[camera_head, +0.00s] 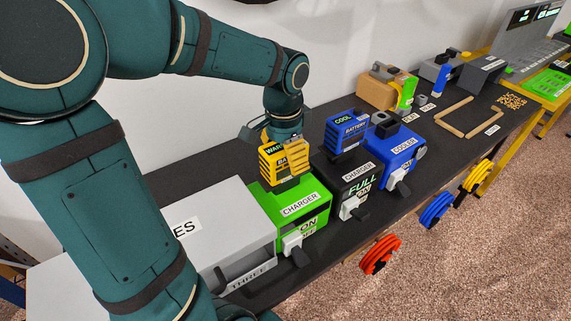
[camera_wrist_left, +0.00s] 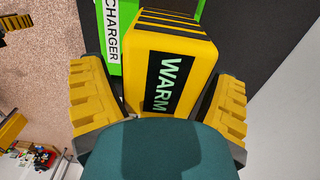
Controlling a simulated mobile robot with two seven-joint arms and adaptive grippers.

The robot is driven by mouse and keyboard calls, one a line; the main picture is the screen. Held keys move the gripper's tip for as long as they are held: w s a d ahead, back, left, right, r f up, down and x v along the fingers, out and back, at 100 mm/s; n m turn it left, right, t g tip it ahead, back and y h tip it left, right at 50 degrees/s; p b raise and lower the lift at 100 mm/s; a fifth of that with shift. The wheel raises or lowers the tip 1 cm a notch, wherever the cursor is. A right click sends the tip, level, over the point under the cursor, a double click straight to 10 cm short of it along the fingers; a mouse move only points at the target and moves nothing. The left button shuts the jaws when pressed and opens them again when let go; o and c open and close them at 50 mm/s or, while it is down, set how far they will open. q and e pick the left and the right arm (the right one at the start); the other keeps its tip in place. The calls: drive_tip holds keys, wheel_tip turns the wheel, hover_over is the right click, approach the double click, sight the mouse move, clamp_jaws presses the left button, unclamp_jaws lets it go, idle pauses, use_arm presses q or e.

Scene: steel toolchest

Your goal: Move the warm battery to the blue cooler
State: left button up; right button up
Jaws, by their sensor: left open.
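The warm battery (camera_head: 286,163) is a yellow block with black stripes, standing in the green charger (camera_head: 305,205). Its WARM label faces the camera in the left wrist view (camera_wrist_left: 172,75). My left gripper (camera_head: 283,138) is above and around the battery, coming from behind. In the left wrist view its open fingers stand on either side of the battery, with a narrow gap showing at the right finger. The blue cooler (camera_head: 398,148) stands to the right, past the black charger, with a dark piece on its top. My right gripper is not in view.
A blue COOL battery (camera_head: 345,131) stands in the black charger (camera_head: 350,178) between the green charger and the cooler. A grey box (camera_head: 220,225) is left of the green charger. Switch levers stick out at the fronts. Wooden strips (camera_head: 470,117) lie farther right on the dark bench.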

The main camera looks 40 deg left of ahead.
use_arm(q)
drive_tip(key=c, duration=1.3)
drive_tip(key=shift+o, duration=0.2)
drive_tip(key=shift+r, duration=0.1)
drive_tip(key=shift+r+p, duration=0.7)
drive_tip(key=shift+r+p, duration=1.8)
drive_tip(key=shift+r, duration=0.2)
drive_tip(key=shift+r, duration=0.1)
